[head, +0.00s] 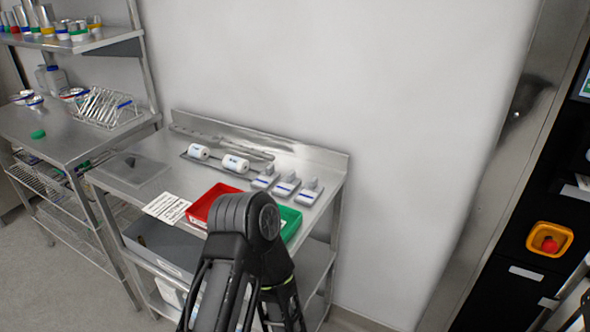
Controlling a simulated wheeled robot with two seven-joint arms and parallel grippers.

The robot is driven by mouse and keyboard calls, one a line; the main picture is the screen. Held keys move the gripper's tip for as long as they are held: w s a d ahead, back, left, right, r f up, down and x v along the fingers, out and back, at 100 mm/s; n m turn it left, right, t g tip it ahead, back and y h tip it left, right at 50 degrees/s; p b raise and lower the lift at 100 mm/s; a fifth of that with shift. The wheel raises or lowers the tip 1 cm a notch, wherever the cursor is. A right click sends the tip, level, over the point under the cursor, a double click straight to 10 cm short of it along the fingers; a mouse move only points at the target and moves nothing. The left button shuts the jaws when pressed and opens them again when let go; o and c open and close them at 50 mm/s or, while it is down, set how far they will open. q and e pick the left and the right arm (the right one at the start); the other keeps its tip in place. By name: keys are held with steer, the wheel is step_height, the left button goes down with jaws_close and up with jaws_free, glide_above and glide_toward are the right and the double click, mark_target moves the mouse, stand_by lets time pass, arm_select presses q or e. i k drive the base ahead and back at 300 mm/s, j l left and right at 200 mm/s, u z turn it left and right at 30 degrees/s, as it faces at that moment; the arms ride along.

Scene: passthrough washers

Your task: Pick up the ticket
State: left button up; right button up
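A white printed ticket (167,208) lies flat near the front edge of the steel table (318,160), to the left of a red tray. One dark arm of mine reaches up from the bottom centre, in front of the table and partly over the trays. I cannot tell which arm it is. Its gripper is not visible, and no other gripper shows in the head view.
A red tray (203,203) and a partly hidden green tray (291,221) sit right of the ticket. White rolls (235,163) and several small grey-white blocks (285,186) stand behind. A flat clear sheet (133,169) lies left. A second table with a dish rack (105,107) adjoins.

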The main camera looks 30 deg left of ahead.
mark_target(165, 200)
steer(key=u, duration=1.9)
